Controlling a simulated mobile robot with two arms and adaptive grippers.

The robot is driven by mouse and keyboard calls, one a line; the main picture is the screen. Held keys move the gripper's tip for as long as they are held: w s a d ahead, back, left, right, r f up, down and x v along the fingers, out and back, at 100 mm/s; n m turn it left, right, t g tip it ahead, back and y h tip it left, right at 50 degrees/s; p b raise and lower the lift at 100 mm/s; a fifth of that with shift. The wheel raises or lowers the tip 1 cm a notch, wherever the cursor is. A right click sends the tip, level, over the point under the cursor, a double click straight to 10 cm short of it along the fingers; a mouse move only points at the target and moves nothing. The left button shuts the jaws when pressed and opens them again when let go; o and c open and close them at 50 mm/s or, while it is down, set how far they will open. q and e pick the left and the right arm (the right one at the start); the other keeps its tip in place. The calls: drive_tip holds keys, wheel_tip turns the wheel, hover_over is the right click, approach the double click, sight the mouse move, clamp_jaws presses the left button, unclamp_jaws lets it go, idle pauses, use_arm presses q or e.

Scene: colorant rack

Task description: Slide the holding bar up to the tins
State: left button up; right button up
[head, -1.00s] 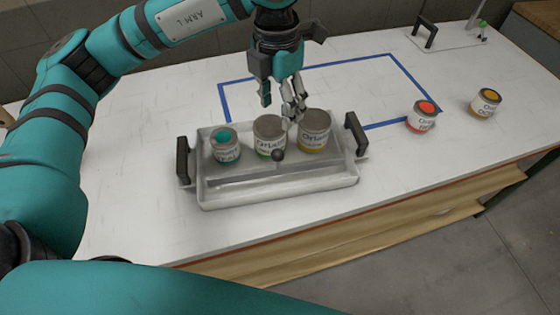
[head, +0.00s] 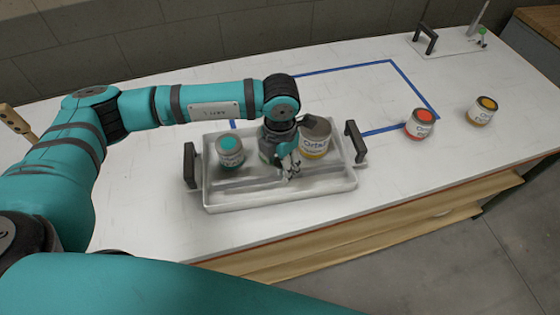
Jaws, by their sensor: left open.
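The holding bar (head: 240,184) lies lengthwise in the white tray (head: 280,202), along the front side of the tins. A small tin with a teal top (head: 230,153) stands at the tray's left. A larger tin with a yellow band (head: 315,144) stands at the right, partly covered by my gripper. The middle tin is almost wholly hidden behind my left gripper. My left gripper (head: 289,168) is open and points down over the middle of the bar, where its dark knob is hidden. I cannot tell whether it touches the bar. My right gripper is out of view.
The tray has black handles at its left (head: 190,165) and right (head: 355,141) ends. A blue tape outline (head: 405,78) marks the table behind. The table's front strip is clear.

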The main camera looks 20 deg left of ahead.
use_arm(q)
drive_tip(key=shift+f, duration=0.4)
drive_tip(key=shift+c, duration=0.3)
clamp_jaws()
